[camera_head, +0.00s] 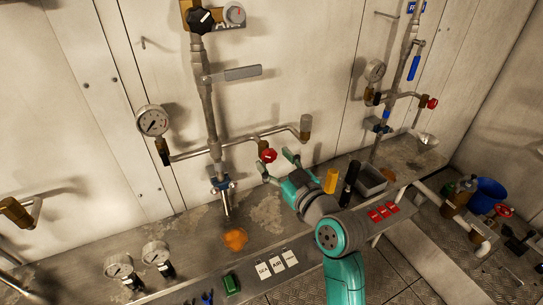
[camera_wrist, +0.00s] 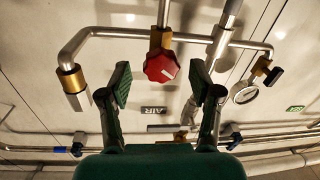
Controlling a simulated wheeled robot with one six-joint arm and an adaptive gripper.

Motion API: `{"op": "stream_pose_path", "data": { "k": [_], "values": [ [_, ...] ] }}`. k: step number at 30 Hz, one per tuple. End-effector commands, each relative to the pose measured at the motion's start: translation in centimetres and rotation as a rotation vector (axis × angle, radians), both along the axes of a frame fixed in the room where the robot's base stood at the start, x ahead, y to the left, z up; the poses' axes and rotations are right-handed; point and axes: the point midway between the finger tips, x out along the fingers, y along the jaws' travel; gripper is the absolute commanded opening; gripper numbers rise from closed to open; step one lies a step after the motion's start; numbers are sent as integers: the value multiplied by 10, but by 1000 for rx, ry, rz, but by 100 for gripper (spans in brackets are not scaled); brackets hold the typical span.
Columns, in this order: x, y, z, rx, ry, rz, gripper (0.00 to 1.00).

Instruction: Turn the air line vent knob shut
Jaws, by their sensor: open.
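A red lobed knob (camera_wrist: 161,67) on a brass stem shows in the wrist view, on a horizontal steel pipe (camera_wrist: 120,33). A small AIR label (camera_wrist: 153,111) is on the wall near it. The knob also shows in the head view (camera_head: 268,155), on the left pipe assembly. My gripper (camera_wrist: 160,88) is open and empty. Its two fingers stand apart on either side of the knob in the wrist picture. In the head view my gripper (camera_head: 277,165) is just in front of the knob; whether a fingertip touches it I cannot tell.
A pressure gauge (camera_head: 153,121) and a grey lever (camera_head: 235,74) are on the same assembly. A second red knob (camera_head: 432,103) is on the right assembly. A yellow cylinder (camera_head: 331,181) and a black one (camera_head: 349,184) stand on the bench (camera_head: 195,231) near my arm.

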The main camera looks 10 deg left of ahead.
Motion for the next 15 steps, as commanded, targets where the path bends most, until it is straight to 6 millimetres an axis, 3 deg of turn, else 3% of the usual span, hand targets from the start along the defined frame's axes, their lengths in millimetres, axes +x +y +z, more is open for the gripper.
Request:
{"op": "stream_pose_path", "data": {
  "k": [6, 15],
  "values": [
    [16, 13, 0, 0, 0, 0, 64],
    [19, 15, 0, 1, 1, -1, 64]
  ]
}}
